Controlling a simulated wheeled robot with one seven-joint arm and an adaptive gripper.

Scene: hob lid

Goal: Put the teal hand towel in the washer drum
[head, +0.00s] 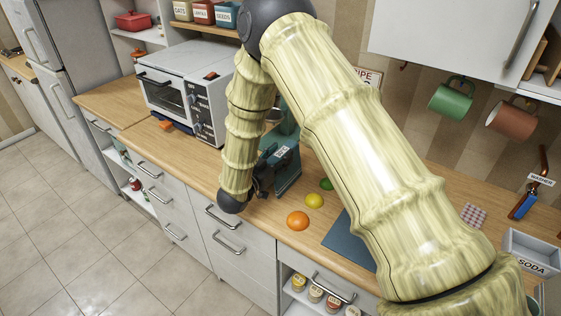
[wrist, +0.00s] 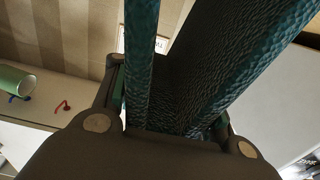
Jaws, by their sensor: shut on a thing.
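The teal hand towel (wrist: 200,85) fills the middle of the wrist view as dark teal, textured folds between the fingers of my gripper (wrist: 168,118). My gripper is shut on it. In the head view my gripper (head: 268,170) is partly hidden by my arm, above the counter's front part. A dark teal shape beside it (head: 290,178) appears to be the towel; whether it touches the counter I cannot tell. The washer drum is not in view.
An orange (head: 298,221), a lemon (head: 314,201) and a green fruit (head: 327,184) lie on the wooden counter (head: 260,215) close to my gripper. A blue mat (head: 347,242) lies to the right. A white toaster oven (head: 187,88) stands left. The tiled floor (head: 80,220) is clear.

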